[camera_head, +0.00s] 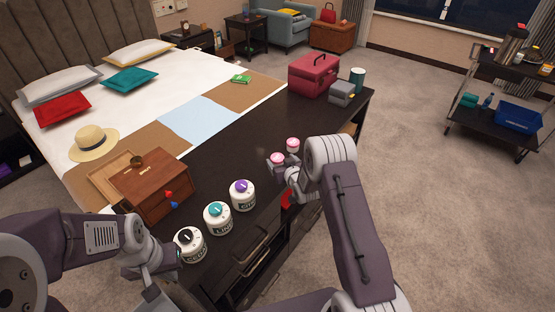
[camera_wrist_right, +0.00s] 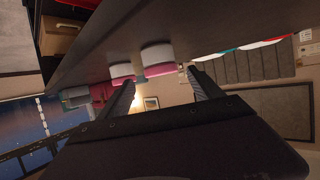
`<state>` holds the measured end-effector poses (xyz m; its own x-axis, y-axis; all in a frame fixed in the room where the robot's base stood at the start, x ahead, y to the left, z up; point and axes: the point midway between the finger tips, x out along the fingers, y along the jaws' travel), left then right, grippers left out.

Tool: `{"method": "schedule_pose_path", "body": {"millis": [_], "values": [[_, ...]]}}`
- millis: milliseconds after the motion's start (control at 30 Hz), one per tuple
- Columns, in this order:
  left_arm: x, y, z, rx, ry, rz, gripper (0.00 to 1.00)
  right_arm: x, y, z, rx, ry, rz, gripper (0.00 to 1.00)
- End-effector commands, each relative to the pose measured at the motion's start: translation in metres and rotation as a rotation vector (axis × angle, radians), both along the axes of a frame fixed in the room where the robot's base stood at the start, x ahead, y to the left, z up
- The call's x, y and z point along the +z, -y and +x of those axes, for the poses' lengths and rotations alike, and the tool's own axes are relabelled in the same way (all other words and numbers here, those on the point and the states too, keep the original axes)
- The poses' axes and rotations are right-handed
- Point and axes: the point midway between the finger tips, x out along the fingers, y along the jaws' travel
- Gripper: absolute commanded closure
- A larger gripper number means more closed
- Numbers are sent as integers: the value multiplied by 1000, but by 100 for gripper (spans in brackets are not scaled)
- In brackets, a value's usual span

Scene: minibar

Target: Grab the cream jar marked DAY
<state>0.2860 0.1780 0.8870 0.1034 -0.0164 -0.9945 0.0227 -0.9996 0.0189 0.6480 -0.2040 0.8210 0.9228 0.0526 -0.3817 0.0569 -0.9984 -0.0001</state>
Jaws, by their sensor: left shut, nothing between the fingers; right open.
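Two small white jars with pink lids stand close together on the dark dresser: the nearer jar (camera_head: 277,160) and the farther jar (camera_head: 292,144). Their markings are too small to read, so I cannot tell which is DAY. My right gripper (camera_head: 281,169) is open beside the nearer jar and partly hides it. In the right wrist view, tilted over, two jars (camera_wrist_right: 121,71) (camera_wrist_right: 156,55) show beyond the open fingers (camera_wrist_right: 163,85); neither is clearly gripped. My left gripper (camera_head: 168,258) is shut and empty beside the black-lidded canister.
White canisters with black (camera_head: 190,245), teal (camera_head: 217,218) and purple (camera_head: 243,195) lids stand on the dresser (camera_head: 235,150). A wooden box (camera_head: 150,185) stands left. A red case (camera_head: 314,75), grey box (camera_head: 341,93) and green can (camera_head: 357,78) are at the far end. The dresser's middle is clear.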

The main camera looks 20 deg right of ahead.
Motion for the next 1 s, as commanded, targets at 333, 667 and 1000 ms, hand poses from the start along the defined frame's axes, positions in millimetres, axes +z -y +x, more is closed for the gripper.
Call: {"method": "schedule_pose_path", "body": {"millis": [333,667,1000], "values": [[-3,0,0,0,0,0,100,-22,-4,35,-1,1,0,25],[-3,0,0,0,0,0,100,-26,-5,46,0,-1,1,25],[-3,0,0,0,0,0,100,-25,-5,46,-1,-1,0,93]]}}
